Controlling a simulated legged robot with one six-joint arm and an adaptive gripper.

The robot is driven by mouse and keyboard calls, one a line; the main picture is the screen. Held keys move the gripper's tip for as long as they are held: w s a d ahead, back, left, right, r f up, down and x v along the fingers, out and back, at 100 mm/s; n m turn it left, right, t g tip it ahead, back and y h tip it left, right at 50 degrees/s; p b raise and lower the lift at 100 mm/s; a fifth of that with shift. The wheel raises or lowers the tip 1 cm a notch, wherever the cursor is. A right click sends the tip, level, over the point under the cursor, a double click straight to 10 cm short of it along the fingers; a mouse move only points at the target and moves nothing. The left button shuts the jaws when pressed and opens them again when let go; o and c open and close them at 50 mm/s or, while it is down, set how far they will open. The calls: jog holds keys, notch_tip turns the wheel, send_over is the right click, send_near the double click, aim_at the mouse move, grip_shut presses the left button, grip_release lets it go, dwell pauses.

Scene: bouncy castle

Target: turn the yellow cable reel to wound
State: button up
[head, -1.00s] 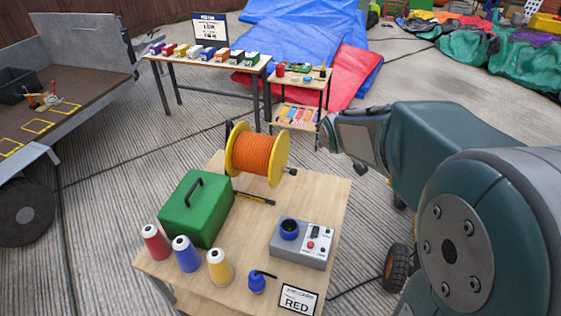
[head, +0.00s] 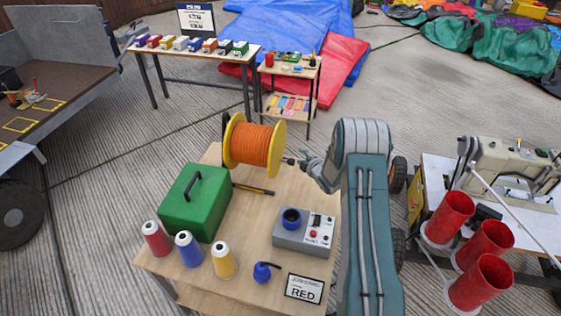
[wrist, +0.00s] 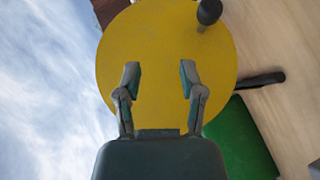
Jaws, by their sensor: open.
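The yellow cable reel (head: 229,143) stands on the wooden table (head: 258,215), with orange cable (head: 254,145) wound around its middle. My gripper (head: 302,164) is just right of the reel in the head view, near its right flange. In the wrist view my gripper (wrist: 158,78) is open and empty, its two fingers apart in front of the yellow flange (wrist: 160,40). A dark crank knob (wrist: 209,11) sticks out near the flange's upper right edge, outside the fingers. Whether the fingertips touch the flange I cannot tell.
A sewing machine (head: 510,160) and red tubes (head: 480,279) stand at the right.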

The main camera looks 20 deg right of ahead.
notch_tip(320, 180, down, 7)
jog(key=s+n+t+y, duration=0.1)
jog(key=n+y, duration=0.1)
jog(key=shift+h, duration=0.3)
jog(key=x, duration=1)
jog(key=shift+w+a+f, duration=0.25)
jog(key=shift+w+a, duration=0.05)
jog(key=shift+a, duration=0.2)
grip_shut()
